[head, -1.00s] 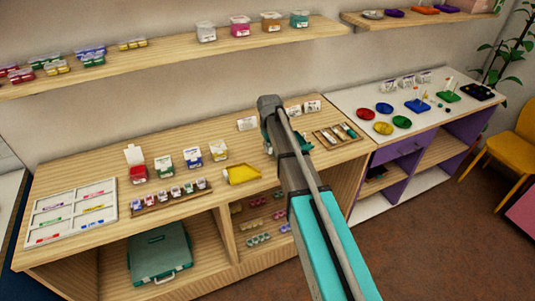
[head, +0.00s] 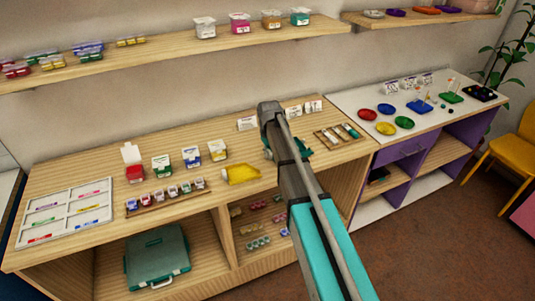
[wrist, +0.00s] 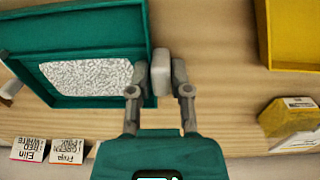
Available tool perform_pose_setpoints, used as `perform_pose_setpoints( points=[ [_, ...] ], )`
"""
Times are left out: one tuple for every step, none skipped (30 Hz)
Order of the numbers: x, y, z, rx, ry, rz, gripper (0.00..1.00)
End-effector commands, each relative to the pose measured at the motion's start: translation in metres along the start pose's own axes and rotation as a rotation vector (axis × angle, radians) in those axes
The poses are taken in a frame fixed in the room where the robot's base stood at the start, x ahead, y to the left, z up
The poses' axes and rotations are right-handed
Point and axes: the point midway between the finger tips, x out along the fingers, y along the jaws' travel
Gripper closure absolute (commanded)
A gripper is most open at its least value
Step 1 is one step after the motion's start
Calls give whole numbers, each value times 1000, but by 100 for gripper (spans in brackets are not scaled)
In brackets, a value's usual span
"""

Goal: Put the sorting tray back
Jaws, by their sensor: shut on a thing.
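The sorting tray is a dark green tray (wrist: 110,20) with raised walls and a patch of white beads inside, at the left of the wrist view. In the head view a bit of the tray (head: 304,149) shows on the table; my arm hides the rest. My gripper (wrist: 160,80) is shut on the light grey block at the tray's right wall, which looks like its handle. In the head view my gripper is mostly hidden behind my own arm. I cannot tell whether the tray touches the table.
A yellow tray (head: 242,174) lies left of my gripper. Name cards (wrist: 67,150) stand behind. A rack of tubes (head: 337,134) lies to the right. Bead boxes (head: 190,157) and a white sectioned board (head: 64,215) are at the left. A shelf (head: 150,57) runs above.

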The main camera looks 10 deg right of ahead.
Motion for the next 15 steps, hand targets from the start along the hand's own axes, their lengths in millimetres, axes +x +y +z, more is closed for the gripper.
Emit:
perform_pose_setpoints(
  points=[
    [0, 0, 0, 0, 0, 0, 100],
    [0, 0, 0, 0, 0, 0, 100],
    [1, 0, 0, 0, 0, 0, 100],
    [1, 0, 0, 0, 0, 0, 100],
    [2, 0, 0, 0, 0, 0, 100],
    [2, 0, 0, 0, 0, 0, 71],
    [2, 0, 0, 0, 0, 0, 65],
    [2, 0, 0, 0, 0, 0, 60],
    [2, 0, 0, 0, 0, 0, 52],
    [2, 0, 0, 0, 0, 0, 47],
    [2, 0, 0, 1, 0, 0, 41],
    [2, 0, 0, 1, 0, 0, 40],
    [2, 0, 0, 1, 0, 0, 40],
    [2, 0, 0, 1, 0, 0, 40],
    [2, 0, 0, 1, 0, 0, 40]
  ],
)
